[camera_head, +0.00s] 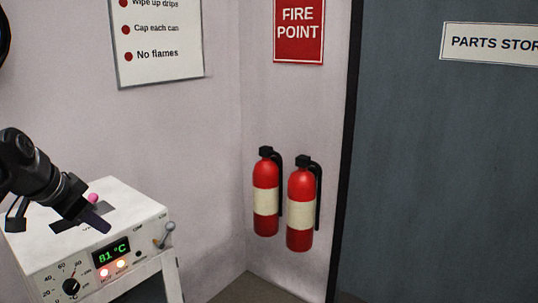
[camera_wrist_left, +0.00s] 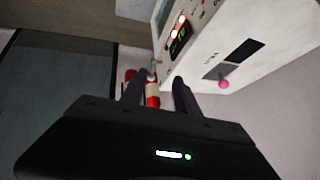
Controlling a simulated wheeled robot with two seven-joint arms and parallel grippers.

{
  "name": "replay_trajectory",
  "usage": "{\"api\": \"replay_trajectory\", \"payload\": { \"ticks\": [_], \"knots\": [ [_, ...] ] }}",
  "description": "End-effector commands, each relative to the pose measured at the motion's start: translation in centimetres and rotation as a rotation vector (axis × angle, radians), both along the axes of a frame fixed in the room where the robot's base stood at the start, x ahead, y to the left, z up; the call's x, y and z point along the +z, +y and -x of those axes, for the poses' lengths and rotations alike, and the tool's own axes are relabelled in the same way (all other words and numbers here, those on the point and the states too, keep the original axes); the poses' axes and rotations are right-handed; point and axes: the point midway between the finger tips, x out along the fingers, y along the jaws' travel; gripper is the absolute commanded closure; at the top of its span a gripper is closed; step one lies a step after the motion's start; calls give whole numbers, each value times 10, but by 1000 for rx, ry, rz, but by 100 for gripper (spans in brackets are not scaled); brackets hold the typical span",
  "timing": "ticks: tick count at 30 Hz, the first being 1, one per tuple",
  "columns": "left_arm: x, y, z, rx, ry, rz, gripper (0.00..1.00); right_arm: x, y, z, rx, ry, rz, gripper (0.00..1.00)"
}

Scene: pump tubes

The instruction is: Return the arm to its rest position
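My left gripper (camera_head: 97,219) comes in from the left in the head view and shows in front of the white machine's top. In the left wrist view its two dark fingers (camera_wrist_left: 159,90) stand apart, with nothing held between them; the background shows through the gap. The white machine (camera_head: 140,213) has a green display reading 81 °C, a dial, lit lamps and a small lever. It also shows in the left wrist view (camera_wrist_left: 285,25), beyond the fingers at the upper right and apart from them. My right gripper is in neither view.
A pink knob (camera_head: 93,198) and dark slots are on the machine's top. Two red fire extinguishers (camera_head: 265,184) (camera_head: 300,190) are by the wall in the corner. A grey-blue door (camera_head: 440,170) is at the right. Room between gripper and extinguishers looks free.

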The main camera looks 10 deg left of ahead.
Motion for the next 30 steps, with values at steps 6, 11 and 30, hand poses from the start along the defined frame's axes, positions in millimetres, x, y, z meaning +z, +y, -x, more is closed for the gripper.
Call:
{"api": "replay_trajectory", "payload": {
  "ticks": [6, 11, 30],
  "knots": [
    [-63, 9, -43, 202, -78, 114, 63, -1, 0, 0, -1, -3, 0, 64],
    [-152, -9, -77, 336, -96, 245, 63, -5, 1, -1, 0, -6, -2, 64],
    [-548, -291, 57, 594, 292, 616, 63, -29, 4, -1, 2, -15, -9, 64]
  ]
}}
